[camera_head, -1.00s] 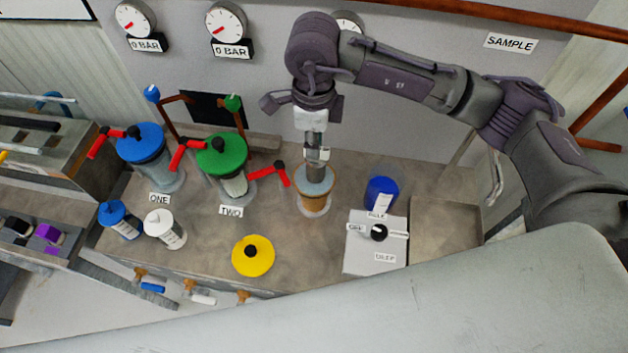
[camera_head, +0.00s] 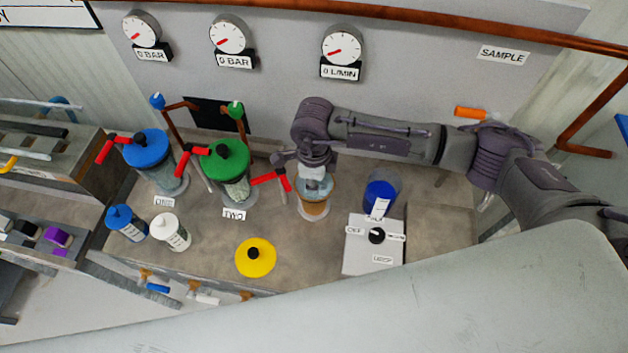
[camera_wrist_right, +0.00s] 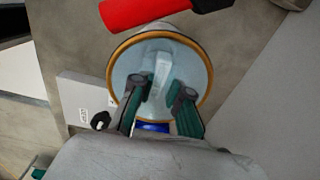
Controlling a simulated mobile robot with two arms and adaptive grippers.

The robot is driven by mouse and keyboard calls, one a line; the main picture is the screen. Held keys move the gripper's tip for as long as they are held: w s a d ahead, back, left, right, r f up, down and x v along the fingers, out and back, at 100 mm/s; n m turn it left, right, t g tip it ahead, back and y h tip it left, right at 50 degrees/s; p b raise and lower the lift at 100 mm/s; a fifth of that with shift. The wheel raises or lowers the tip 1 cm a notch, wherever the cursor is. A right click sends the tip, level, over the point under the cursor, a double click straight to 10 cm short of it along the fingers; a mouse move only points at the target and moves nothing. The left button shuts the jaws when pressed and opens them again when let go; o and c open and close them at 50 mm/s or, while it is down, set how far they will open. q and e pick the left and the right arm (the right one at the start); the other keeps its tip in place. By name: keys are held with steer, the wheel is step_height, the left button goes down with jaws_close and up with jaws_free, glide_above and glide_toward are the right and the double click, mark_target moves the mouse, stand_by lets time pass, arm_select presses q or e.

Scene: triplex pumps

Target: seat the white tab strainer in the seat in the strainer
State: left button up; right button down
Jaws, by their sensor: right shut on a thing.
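My right gripper (camera_head: 314,178) is down at the top of the open strainer housing (camera_head: 313,208), a clear round cup with an orange-brown lower part. In the right wrist view my right gripper (camera_wrist_right: 160,95) is shut on the pale upright tab of the white tab strainer (camera_wrist_right: 160,72). The strainer lies within the round, orange-rimmed mouth of the housing (camera_wrist_right: 207,75). The seat itself is hidden below, so I cannot tell whether the strainer touches it. My left gripper is not in view.
A red handle (camera_head: 270,179) stands just left of the housing. A blue-filled cup (camera_head: 380,192) and a white switch box (camera_head: 373,250) are to its right. A green-lidded vessel (camera_head: 225,160) and a yellow lid (camera_head: 255,257) are on the left. Bench space in front of the housing is clear.

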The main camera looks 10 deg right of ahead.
steer(key=c, duration=1.1)
jaws_free()
steer(key=shift+c, duration=0.2)
steer(key=shift+f, duration=0.1)
step_height(320, 180, up, 5)
steer(key=b, duration=0.3)
steer(key=shift+s+a+f+b, duration=0.1)
steer(key=shift+b, duration=0.25)
step_height(320, 180, up, 9)
steer(key=b, duration=0.1)
steer(key=shift+s+f, duration=0.1)
